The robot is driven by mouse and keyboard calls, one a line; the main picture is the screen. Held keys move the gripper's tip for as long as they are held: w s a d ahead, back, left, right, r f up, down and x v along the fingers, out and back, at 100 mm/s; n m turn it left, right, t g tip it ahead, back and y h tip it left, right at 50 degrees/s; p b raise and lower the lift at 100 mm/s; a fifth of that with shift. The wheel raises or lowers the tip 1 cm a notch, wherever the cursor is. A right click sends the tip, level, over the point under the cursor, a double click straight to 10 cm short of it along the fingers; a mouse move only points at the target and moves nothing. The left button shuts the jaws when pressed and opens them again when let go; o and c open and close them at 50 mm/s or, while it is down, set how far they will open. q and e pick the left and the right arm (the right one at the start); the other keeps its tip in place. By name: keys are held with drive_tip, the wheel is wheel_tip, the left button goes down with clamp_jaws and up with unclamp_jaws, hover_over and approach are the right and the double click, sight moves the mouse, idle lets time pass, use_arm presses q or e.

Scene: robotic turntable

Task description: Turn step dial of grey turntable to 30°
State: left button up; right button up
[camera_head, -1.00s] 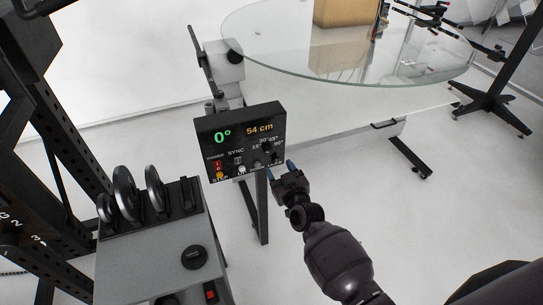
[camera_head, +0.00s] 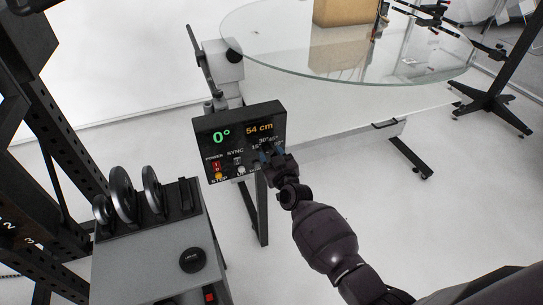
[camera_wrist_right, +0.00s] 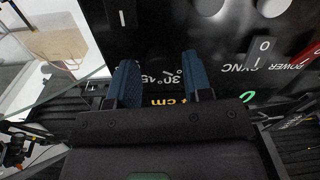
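The black control panel (camera_head: 238,113) stands in front of the glass turntable plate (camera_head: 290,60). Its display reads 0° in green and 54 cm in yellow. The step dial's angle marks (camera_head: 268,140) are at the panel's lower right. My right gripper (camera_head: 272,154) is at that corner and hides the dial in the head view. In the right wrist view, my right gripper (camera_wrist_right: 160,78) has its two blue fingers apart, on either side of the 30° and 45° marks on the panel (camera_wrist_right: 160,25). My left gripper is not in view.
A red power switch (camera_head: 216,165) and a yellow stop button (camera_head: 219,176) are at the panel's lower left. A grey cart (camera_head: 150,255) with upright black discs (camera_head: 122,192) stands left of the panel. A brown box (camera_head: 345,12) rests on the glass plate.

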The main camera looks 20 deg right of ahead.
drive_tip(key=c, duration=0.6)
drive_tip(key=shift+c, duration=0.2)
drive_tip(key=shift+m, duration=0.3)
drive_tip(key=m, duration=0.3)
drive_tip(key=shift+m, duration=2.6)
drive_tip(key=shift+a, duration=0.1)
drive_tip(key=o, duration=0.9)
